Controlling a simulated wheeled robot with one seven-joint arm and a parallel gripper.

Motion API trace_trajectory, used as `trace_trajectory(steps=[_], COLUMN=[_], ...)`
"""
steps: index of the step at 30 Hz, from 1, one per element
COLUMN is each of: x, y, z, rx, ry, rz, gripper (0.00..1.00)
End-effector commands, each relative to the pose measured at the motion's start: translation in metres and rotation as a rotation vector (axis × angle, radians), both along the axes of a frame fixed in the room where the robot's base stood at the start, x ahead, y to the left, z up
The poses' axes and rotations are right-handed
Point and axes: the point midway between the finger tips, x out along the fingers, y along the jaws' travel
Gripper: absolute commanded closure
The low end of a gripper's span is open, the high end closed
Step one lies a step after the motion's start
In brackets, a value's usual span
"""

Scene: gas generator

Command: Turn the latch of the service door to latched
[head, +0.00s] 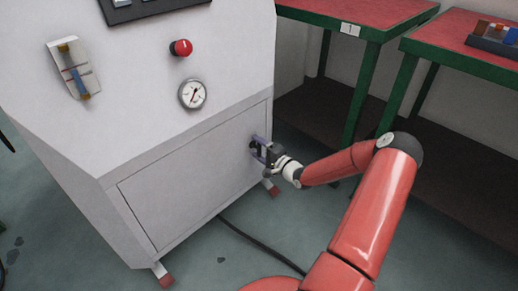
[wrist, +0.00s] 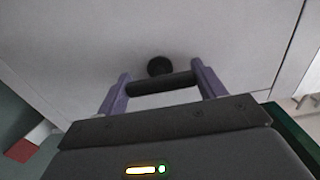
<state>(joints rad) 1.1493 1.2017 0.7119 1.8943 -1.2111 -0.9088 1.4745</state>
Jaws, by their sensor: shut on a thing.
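The service door (head: 190,190) is the wide light grey panel low on the cabinet front, and it looks flush with its frame. In the wrist view its pale surface (wrist: 75,55) fills the background. The latch (wrist: 160,84) is a dark bar on a round black hub (wrist: 160,66). My gripper (head: 257,148) is at the door's right edge, where it mostly hides the latch. In the wrist view the purple fingers of my gripper (wrist: 162,86) are at the two ends of the bar, shut on it. The bar lies nearly level across that picture, slightly tilted.
Green-framed tables with red tops (head: 345,12) stand at the right. A dark cable (head: 258,246) runs over the floor beneath my arm.

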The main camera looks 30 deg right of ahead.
Motion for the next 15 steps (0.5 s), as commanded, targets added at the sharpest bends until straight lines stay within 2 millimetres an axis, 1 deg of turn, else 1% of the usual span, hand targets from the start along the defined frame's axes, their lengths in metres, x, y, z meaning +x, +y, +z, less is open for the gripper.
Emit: trace_trajectory(steps=[11,12,15], x=[0.0,0.0,-0.0001], y=[-0.0011,-0.0011,-0.0009], z=[-0.0005,-0.0005,-0.0005], rx=[0.01,0.01,0.009], ry=[0.005,0.005,0.004], rz=[-0.003,-0.003,-0.002], gripper=[0.72,0.3,0.17])
